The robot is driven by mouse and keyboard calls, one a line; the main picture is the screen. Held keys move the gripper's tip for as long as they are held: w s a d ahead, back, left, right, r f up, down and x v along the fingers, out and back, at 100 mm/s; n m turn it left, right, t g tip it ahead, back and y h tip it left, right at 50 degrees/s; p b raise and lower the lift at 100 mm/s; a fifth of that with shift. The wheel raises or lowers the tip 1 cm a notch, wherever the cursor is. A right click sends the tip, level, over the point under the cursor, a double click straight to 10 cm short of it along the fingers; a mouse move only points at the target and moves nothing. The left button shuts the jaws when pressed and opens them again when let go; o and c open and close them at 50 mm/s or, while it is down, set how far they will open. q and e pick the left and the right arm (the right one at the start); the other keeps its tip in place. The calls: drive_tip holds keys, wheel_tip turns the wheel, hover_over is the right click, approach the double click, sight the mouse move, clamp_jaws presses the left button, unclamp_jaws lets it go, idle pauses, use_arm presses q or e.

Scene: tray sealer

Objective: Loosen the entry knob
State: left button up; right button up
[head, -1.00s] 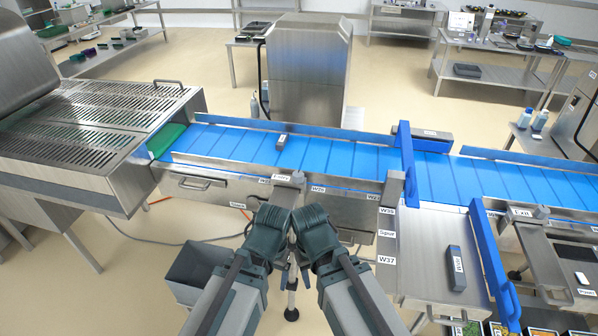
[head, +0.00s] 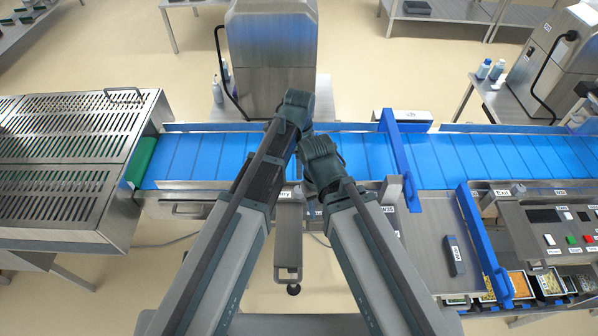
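The Entry label (head: 285,195) shows in part on the conveyor's front edge, between my two arms. The entry knob beside it is hidden behind my arms and grippers. My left gripper (head: 297,108) is over the blue belt (head: 205,155), near its far rail. My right gripper (head: 320,152) is lower and to the right, over the belt near the front edge. The fingertips of both grippers are hidden, so I cannot tell whether they are open or shut, or whether either touches the knob.
A slotted steel table (head: 70,150) stands at the left. A blue guide bar (head: 398,155) crosses the belt to the right. A grey block (head: 454,255) lies on the steel side plate (head: 420,235). A control panel (head: 570,235) is at far right. A steel cabinet (head: 270,55) stands behind the belt.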

sight(300, 190)
use_arm(q)
wheel_tip(300, 190, down, 14)
drive_tip(key=b, duration=1.4)
drive_tip(key=shift+r, duration=0.1)
drive_tip(key=shift+c, duration=0.3)
clamp_jaws()
